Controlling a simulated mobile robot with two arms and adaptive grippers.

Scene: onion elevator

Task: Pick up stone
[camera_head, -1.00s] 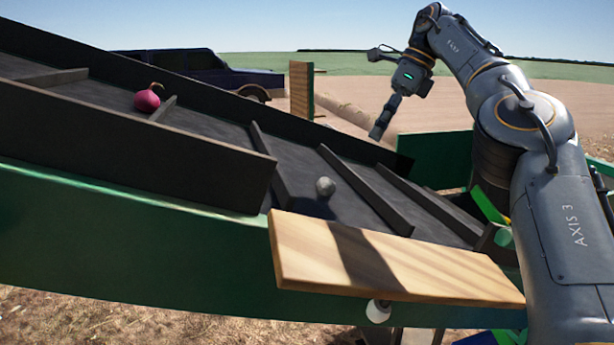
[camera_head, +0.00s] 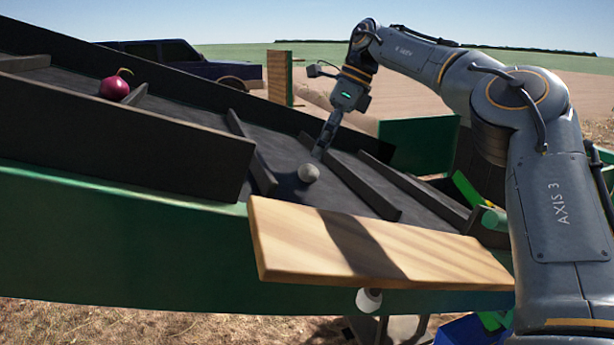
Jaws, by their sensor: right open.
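A small grey round stone (camera_head: 308,173) lies on the dark belt of the sloping elevator (camera_head: 290,154), between two raised cross slats. My right gripper (camera_head: 319,155) reaches down from the upper right, its fingers just above and behind the stone. It is open, and a small gap seems to separate it from the stone, though contact is hard to judge from this angle. My left gripper is not in view.
A red onion (camera_head: 114,88) lies higher up the belt at the left. A wooden board (camera_head: 370,245) is fixed along the near side. Dark side walls (camera_head: 110,130) edge the belt. A dark pickup truck (camera_head: 185,62) stands beyond.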

